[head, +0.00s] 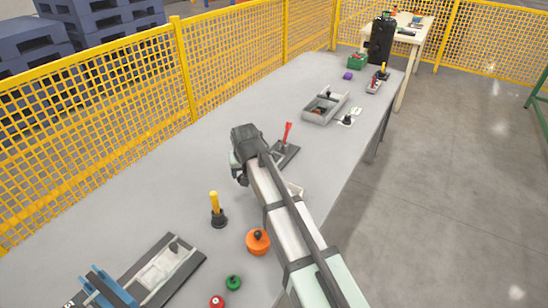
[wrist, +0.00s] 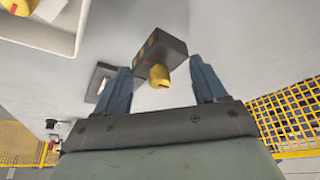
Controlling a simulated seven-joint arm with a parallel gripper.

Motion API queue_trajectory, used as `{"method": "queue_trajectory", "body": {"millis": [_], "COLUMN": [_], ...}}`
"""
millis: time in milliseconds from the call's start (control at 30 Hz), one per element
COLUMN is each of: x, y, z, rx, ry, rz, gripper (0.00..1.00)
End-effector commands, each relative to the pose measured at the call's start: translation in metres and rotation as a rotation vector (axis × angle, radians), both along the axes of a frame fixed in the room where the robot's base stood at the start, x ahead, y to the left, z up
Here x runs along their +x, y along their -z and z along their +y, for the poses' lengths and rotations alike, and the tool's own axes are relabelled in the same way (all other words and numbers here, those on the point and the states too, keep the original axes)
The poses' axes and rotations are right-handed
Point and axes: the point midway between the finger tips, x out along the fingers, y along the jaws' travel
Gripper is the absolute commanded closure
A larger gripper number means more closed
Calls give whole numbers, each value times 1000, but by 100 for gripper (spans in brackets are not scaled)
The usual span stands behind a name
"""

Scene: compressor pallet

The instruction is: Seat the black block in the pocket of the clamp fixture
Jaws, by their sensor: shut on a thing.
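In the wrist view my gripper (wrist: 160,65) is shut on the black block (wrist: 172,44), a dark box with small yellow marks and a yellow knob. The block sits between the blue-grey fingertips and looks tilted in the picture. The clamp fixture (head: 287,153), a dark base with an upright red handle, is on the table just right of my wrist in the head view. Its pocket is not clear there. A grey plate with a dark edge (wrist: 101,82) shows beyond the left finger; I cannot tell whether it is the fixture. The block is hidden in the head view.
A pale tray (wrist: 62,45) is at the wrist view's top left. Around my arm stand a yellow-handled black piece (head: 217,208), an orange round pot (head: 258,241) and a blue vise-like device (head: 105,287). A grey divided tray (head: 323,108) is farther back. Yellow fencing (head: 100,95) lines the left.

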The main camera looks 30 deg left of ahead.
Motion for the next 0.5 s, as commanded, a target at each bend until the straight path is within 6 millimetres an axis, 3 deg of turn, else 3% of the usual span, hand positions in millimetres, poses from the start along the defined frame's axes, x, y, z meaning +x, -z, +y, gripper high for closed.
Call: {"method": "queue_trajectory", "body": {"millis": [500], "x": [111], "y": [-1], "z": [3], "rx": [1], "ry": [2], "rz": [0], "gripper": [62]}}
